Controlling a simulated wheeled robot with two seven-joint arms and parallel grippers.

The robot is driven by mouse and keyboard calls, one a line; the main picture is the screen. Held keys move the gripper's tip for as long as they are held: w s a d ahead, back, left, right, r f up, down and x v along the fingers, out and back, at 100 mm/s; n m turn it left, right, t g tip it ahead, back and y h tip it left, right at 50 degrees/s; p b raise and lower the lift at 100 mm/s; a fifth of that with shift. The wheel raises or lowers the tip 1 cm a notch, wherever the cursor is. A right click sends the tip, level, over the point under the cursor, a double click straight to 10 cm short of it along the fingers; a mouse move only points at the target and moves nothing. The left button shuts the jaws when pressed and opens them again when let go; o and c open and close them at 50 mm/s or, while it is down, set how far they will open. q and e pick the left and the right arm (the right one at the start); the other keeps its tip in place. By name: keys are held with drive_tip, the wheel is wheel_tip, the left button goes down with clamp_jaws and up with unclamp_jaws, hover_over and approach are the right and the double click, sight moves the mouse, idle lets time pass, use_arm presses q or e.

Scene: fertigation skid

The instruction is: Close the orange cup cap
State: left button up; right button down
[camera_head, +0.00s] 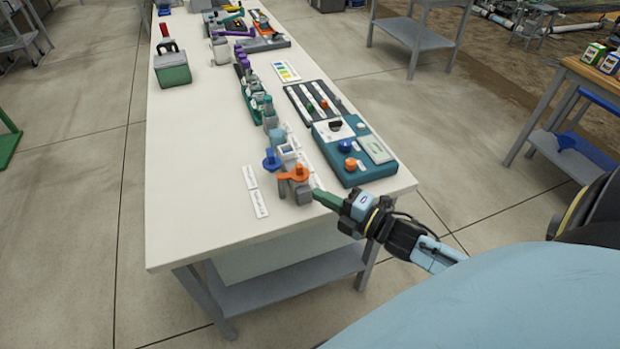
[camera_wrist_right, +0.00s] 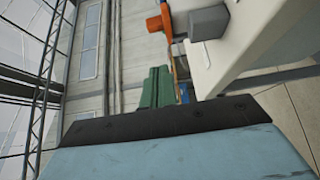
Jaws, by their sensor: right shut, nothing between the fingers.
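The orange cup cap (camera_head: 297,174) is at the near end of the white table, over a grey block-shaped cup body (camera_head: 302,191). In the right wrist view an orange part (camera_wrist_right: 166,35) shows beside a grey block (camera_wrist_right: 208,22). I cannot tell how far the cap stands open. My right gripper (camera_head: 318,195) has green fingers that are shut and empty. Its fingertips are just right of the grey body, near the table's edge; I cannot tell whether they touch it. The fingers also show in the right wrist view (camera_wrist_right: 158,75). My left gripper is not in view.
A blue cap (camera_head: 271,160) stands just left of the orange one. A teal control box (camera_head: 350,175) with blue and orange knobs lies to the right. White label strips (camera_head: 255,195) lie on the left. Several fittings run along the table behind.

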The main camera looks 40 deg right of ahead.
sight(300, 170)
drive_tip(key=w, duration=0.5)
drive_tip(key=shift+w, duration=0.15)
drive_tip(key=shift+w+d, duration=0.3)
drive_tip(key=shift+w, duration=0.15)
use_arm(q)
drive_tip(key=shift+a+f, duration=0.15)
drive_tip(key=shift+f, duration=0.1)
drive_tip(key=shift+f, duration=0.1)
use_arm(e)
drive_tip(key=shift+w, duration=0.1)
